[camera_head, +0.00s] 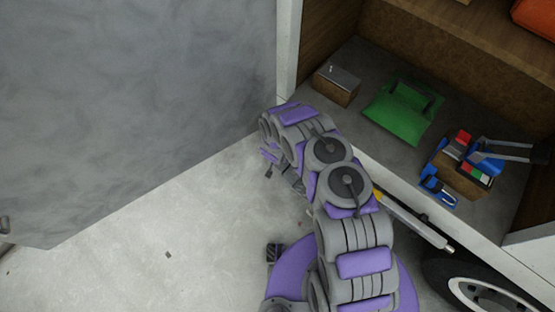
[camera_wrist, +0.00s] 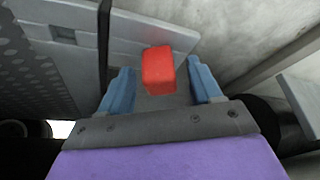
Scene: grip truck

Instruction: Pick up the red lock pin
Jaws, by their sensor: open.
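The red lock pin (camera_wrist: 158,72) shows in the wrist view as a small red block in front of a grey panel. My gripper (camera_wrist: 160,80) is open, with one blue finger on each side of the pin. Gaps show between the pin and both fingers, and I cannot tell how far the pin lies beyond the fingertips. In the head view my arm reaches down beside the truck, and its end is mostly hidden behind my own links; I cannot make out the pin there.
A truck compartment (camera_head: 348,112) at the right holds a brown box (camera_head: 335,91), a green case (camera_head: 403,106) and a wooden crate (camera_head: 455,178) of tools. A wheel (camera_head: 480,292) is at the lower right. A large grey panel (camera_head: 130,100) stands at left, with clear floor (camera_head: 170,220) below it.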

